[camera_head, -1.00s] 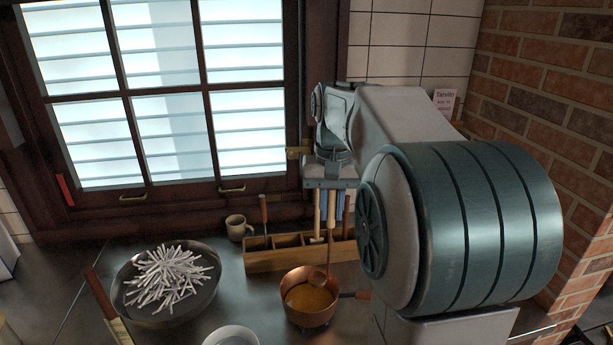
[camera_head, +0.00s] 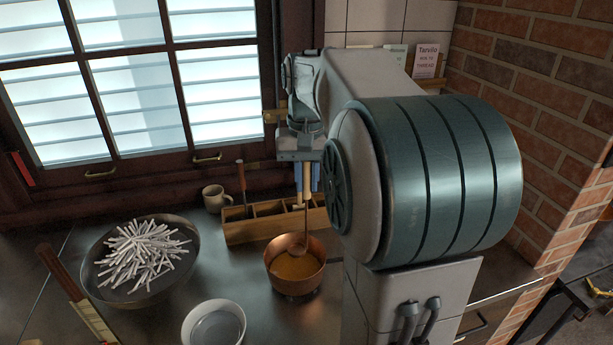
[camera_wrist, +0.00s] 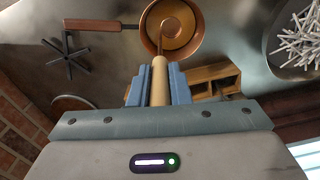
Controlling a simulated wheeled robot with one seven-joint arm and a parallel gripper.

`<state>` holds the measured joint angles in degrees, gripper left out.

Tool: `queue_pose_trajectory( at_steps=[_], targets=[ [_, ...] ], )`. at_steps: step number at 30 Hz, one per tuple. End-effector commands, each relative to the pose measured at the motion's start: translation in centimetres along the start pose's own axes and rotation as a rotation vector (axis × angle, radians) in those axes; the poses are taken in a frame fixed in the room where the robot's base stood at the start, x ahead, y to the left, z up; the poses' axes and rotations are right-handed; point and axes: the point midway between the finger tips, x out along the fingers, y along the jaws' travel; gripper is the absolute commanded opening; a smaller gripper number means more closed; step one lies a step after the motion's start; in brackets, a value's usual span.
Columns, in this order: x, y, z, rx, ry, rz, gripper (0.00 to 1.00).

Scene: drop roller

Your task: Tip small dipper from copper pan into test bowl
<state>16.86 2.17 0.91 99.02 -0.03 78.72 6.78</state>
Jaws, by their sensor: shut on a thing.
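My gripper (camera_head: 307,182) is shut on the handle of the small dipper (camera_head: 306,217). In the wrist view, the blue fingers of my gripper (camera_wrist: 159,82) clasp the pale wooden handle of the dipper (camera_wrist: 159,77). The dipper hangs roughly upright, with its copper cup inside the rim of the copper pan (camera_head: 295,285). The pan holds amber liquid and also shows in the wrist view (camera_wrist: 198,38). I cannot tell how deep the cup sits or what it holds. The test bowl, a pale round bowl (camera_head: 214,336), stands left and in front of the pan.
A dark pan (camera_head: 180,274) heaped with white sticks lies left. A wooden rack (camera_head: 245,230) and mug (camera_head: 214,197) stand behind. In the wrist view, the copper pan's wooden handle (camera_wrist: 92,25) sticks out leftward. Bare counter separates the pan and test bowl.

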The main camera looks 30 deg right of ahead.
Motion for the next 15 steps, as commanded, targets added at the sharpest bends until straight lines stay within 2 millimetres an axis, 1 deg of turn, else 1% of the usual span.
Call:
queue_pose_trajectory(
  at_steps=[1,15],
  targets=[
    [0.9,0.0,0.0,-0.001,-0.001,0.0,0.0],
    [5.6,-0.1,0.0,-0.002,-0.001,0.0,0.0]
  ],
)
